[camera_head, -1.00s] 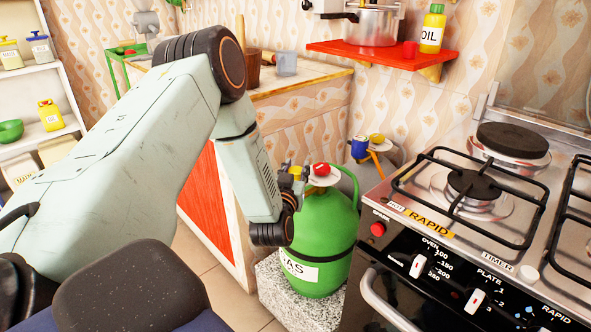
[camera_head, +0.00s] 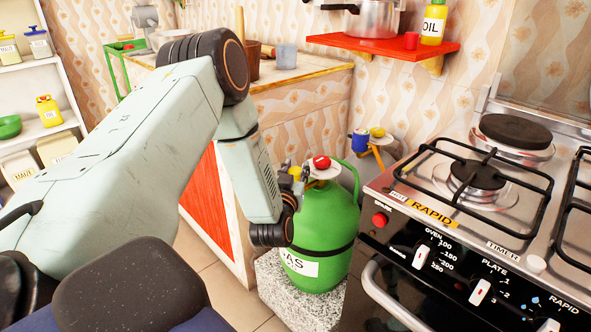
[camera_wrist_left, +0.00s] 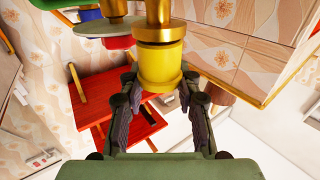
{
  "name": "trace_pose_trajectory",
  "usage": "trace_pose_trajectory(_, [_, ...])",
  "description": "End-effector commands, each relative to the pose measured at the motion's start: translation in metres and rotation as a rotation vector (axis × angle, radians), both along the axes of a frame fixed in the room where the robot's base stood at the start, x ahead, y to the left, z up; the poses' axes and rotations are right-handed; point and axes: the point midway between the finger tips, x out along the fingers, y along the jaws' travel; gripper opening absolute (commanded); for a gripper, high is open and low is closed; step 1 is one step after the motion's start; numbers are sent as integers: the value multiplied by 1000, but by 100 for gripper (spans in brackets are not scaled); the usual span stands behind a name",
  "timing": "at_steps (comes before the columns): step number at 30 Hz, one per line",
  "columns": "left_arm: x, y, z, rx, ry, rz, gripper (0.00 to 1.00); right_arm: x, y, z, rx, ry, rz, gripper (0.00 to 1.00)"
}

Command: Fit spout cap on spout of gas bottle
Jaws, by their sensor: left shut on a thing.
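The green gas bottle (camera_head: 318,245) stands upright on a speckled block, with a red knob (camera_head: 321,162) and a pale disc on top. My left gripper (camera_head: 291,180) is beside the bottle's top, on its left. It is shut on the yellow spout cap (camera_wrist_left: 161,66), which also shows small in the head view (camera_head: 295,172). In the left wrist view the fingers (camera_wrist_left: 165,100) flank the cap's lower part. The brass spout (camera_wrist_left: 157,12) lines up with the cap's golden rim and appears to meet it. I cannot tell how deeply they are engaged. My right gripper is out of view.
The stove (camera_head: 480,215) stands close on the bottle's right. A red shelf (camera_head: 385,50) with a pot is on the wall behind. A counter (camera_head: 300,76) lies behind my left arm. A blue cap (camera_head: 360,143) and a yellow cap (camera_head: 377,132) show behind the bottle.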

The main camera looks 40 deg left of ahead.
Motion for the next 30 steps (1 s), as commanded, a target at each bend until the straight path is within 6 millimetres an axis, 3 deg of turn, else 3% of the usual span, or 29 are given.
trace_pose_trajectory(24, [0, 0, -5, 1, 0, 0, 11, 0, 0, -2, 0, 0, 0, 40])
trace_pose_trajectory(25, [0, 0, -5, 0, 0, 0, 34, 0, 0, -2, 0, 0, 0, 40])
trace_pose_trajectory(30, [0, 0, -5, 0, 0, 0, 49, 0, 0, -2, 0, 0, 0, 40])
